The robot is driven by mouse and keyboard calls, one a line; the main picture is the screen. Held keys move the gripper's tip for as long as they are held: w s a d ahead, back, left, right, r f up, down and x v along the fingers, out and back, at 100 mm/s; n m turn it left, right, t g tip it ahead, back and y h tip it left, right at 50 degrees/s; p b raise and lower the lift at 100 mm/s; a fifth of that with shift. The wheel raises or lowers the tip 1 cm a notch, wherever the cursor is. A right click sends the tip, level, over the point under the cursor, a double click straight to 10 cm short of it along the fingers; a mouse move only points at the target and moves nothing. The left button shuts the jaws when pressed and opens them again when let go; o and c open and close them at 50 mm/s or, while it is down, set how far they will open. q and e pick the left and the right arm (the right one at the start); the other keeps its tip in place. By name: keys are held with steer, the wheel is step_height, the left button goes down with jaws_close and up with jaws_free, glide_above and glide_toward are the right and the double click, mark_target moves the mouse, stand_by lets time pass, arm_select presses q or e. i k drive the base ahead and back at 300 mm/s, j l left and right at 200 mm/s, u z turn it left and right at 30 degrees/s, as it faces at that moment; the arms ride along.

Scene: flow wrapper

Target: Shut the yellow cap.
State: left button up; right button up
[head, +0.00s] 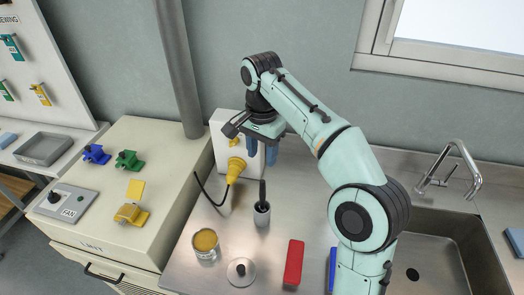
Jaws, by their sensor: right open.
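A white box (219,136) stands against the back of the steel counter. A small yellow part, likely the yellow cap (235,142), shows on its front, just left of my right gripper; whether it is open or shut is unclear. A yellow plug (235,171) with a black cable sits below it at the box front. I cannot tell whether it is plugged in. My right gripper (262,153) is open and empty, its blue fingers pointing down in front of the box's right side. It hides part of the box. My left gripper is out of view.
A sink (440,250) lies right. Blue, green and yellow fittings sit on the left cabinet (165,150).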

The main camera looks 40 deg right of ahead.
mark_target(136, 188)
steer(key=k+j, duration=0.75)
steer(key=j, duration=0.25)
